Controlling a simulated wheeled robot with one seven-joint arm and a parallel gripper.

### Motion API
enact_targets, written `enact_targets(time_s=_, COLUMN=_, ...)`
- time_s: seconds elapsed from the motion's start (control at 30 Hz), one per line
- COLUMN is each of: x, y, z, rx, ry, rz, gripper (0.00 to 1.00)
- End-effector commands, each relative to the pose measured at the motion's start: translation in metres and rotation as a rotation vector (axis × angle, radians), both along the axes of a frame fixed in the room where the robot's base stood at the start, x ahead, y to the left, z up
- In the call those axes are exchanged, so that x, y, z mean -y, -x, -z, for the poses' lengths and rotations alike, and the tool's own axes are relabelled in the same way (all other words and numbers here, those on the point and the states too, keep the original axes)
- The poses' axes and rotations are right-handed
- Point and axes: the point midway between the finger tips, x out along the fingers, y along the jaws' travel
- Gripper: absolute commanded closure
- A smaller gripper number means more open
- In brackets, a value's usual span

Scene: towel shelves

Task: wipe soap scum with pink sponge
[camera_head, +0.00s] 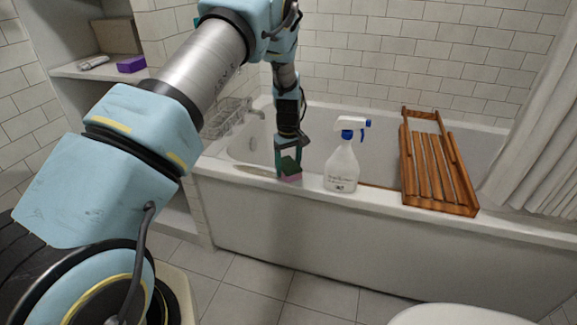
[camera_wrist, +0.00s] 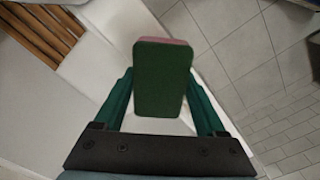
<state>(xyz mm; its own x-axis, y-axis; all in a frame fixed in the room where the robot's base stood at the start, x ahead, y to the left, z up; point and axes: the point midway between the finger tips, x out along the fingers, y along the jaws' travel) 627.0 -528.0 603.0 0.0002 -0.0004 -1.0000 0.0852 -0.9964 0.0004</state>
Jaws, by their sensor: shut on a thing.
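My gripper (camera_head: 287,156) is shut on the pink sponge (camera_head: 292,178), which has a dark green side and a pink side. In the wrist view the sponge (camera_wrist: 163,80) sits between the two green fingers of my gripper (camera_wrist: 160,95), with its green face toward the camera. In the head view the sponge is at the bathtub's front rim, with its pink side down; whether it touches the rim I cannot tell. A faint tan streak (camera_head: 256,171), possibly soap scum, shows on the rim just left of the sponge.
A white spray bottle (camera_head: 342,170) with a blue trigger stands on the bathtub rim (camera_head: 378,200) close to the right. A wooden rack (camera_head: 437,172) lies across the tub farther right. A purple box (camera_head: 131,64) sits on the left shelf. A white curtain hangs at right.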

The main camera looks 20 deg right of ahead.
Motion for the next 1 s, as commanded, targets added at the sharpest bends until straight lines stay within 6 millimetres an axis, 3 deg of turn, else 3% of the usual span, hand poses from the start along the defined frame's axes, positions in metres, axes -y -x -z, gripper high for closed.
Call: enact_targets(time_s=1.0, x=0.0, y=0.0, z=0.016, rx=-0.001, ry=-0.001, rz=0.0, gripper=0.72)
